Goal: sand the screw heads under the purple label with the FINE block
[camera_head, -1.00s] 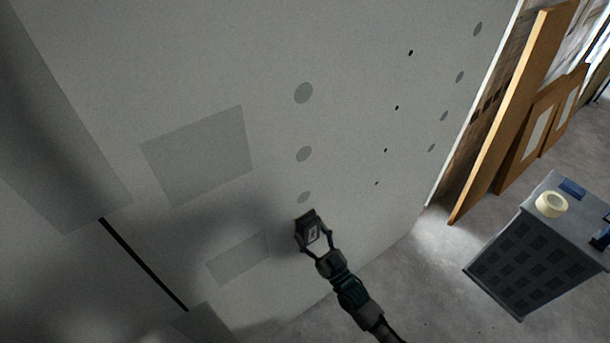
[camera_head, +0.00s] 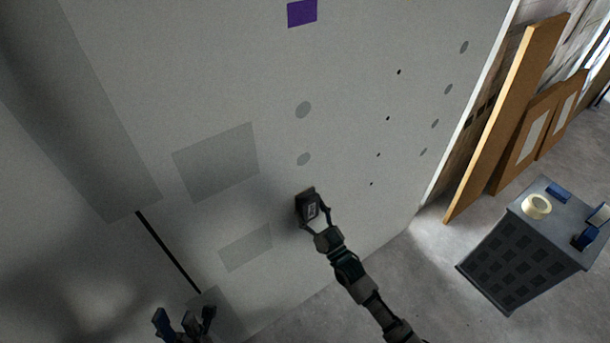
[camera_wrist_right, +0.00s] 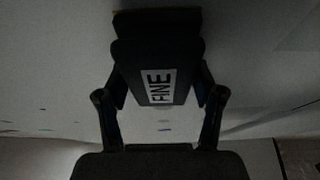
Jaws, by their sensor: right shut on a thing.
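The purple label (camera_head: 302,13) is on the white wall panel (camera_head: 340,60) at the top of the head view. My right gripper (camera_head: 314,222) is shut on the dark FINE block (camera_head: 308,206), at the panel below these spots. Its FINE lettering shows in the right wrist view (camera_wrist_right: 158,87). The block appears against the panel; exact contact cannot be told. My left gripper (camera_head: 184,325) is at the bottom left, partly cut off, its fingers apart with nothing seen between them.
A dark crate-like stand (camera_head: 530,245) at the right holds a tape roll (camera_head: 537,206) and blue items (camera_head: 558,192). Brown boards (camera_head: 507,115) lean at the back right. Black dots and more grey spots run down the panel's right part.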

